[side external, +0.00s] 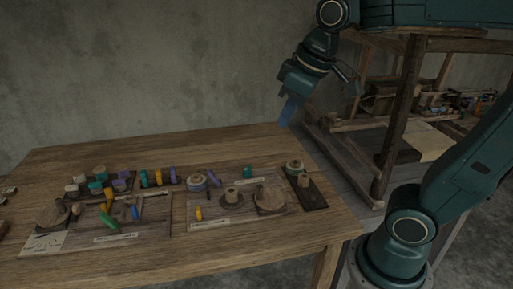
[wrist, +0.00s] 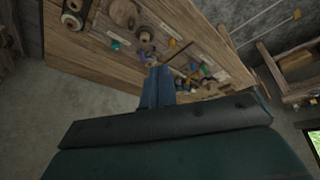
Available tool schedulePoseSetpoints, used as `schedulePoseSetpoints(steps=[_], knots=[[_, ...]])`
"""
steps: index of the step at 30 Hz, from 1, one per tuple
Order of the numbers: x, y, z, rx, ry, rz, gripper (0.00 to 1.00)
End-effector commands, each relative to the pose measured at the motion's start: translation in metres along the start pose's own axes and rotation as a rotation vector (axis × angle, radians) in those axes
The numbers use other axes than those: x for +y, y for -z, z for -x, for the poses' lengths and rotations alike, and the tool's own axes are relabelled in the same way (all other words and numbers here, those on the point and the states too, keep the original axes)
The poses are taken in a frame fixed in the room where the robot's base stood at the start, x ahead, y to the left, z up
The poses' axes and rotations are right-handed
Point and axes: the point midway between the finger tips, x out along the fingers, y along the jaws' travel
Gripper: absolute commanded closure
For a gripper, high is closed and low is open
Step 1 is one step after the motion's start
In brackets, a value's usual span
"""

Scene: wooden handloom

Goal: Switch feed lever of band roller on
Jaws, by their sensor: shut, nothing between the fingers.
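My gripper (side external: 289,112) is shut and empty, pointing down above the back right part of the wooden table (side external: 120,153), clear of everything on it. Its blue fingers (wrist: 158,86) show together in the wrist view. A right-hand board (side external: 228,222) holds a large wooden disc (side external: 270,202), a knob on a dark round base (side external: 232,197), a yellow peg (side external: 198,214) and a small teal piece (side external: 247,172). A dark plate with a wooden cylinder (side external: 304,181) lies to its right. I cannot tell which part is the band roller or its feed lever; the labels are unreadable.
A left-hand board (side external: 152,226) carries a wooden disc (side external: 53,212) and coloured pegs. Spools (side external: 197,181) stand along the back. The wooden loom frame (side external: 400,115) rises right of the table, close to my gripper. The table's front strip is clear.

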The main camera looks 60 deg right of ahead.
Motion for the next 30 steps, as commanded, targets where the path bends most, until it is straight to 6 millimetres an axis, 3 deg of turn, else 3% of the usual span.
schedulePoseSetpoints(steps=[17, 30], knots=[[0.025, 0.095, -0.032, -0.106, 0.001, 0.151, 1.00], [0.042, 0.156, -0.079, -0.184, 0.017, 0.263, 1.00]])
